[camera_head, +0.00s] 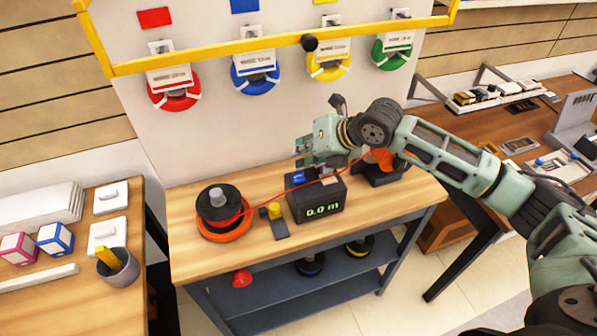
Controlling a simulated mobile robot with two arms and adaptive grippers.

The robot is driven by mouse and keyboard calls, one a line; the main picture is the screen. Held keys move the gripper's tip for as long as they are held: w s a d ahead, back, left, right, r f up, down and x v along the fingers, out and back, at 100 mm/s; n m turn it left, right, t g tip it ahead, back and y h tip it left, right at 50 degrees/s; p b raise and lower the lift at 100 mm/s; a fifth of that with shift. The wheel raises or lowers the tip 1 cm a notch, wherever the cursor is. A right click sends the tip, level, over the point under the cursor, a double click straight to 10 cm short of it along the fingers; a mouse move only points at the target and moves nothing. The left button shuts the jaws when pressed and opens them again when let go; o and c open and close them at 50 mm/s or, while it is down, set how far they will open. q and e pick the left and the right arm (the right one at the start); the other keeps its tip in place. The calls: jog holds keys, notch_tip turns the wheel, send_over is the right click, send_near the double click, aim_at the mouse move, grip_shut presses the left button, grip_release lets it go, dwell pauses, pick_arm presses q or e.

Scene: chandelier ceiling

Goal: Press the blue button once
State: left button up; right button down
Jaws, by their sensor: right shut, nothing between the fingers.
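The blue button (298,177) sits on top of a black box (318,202) whose green display reads "0.0 m". The box stands on the wooden top of a workbench. My right gripper (305,160) is shut and empty, just above and behind the blue button in the picture. The fingertips look close to the button, but I cannot tell whether they touch it. A thin red line runs across the top of the box. My left gripper is not in view.
A black and orange spool (220,210) and a yellow-topped part (276,211) stand left of the box. An orange and black device (382,165) stands to its right. Red, blue, yellow and green reels hang under a yellow rail (200,55). The bench's front left is clear.

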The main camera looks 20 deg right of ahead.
aim_at(301, 171)
notch_tip(301, 171, up, 4)
jog(key=shift+f+p, duration=0.25)
jog(key=shift+p, duration=0.9)
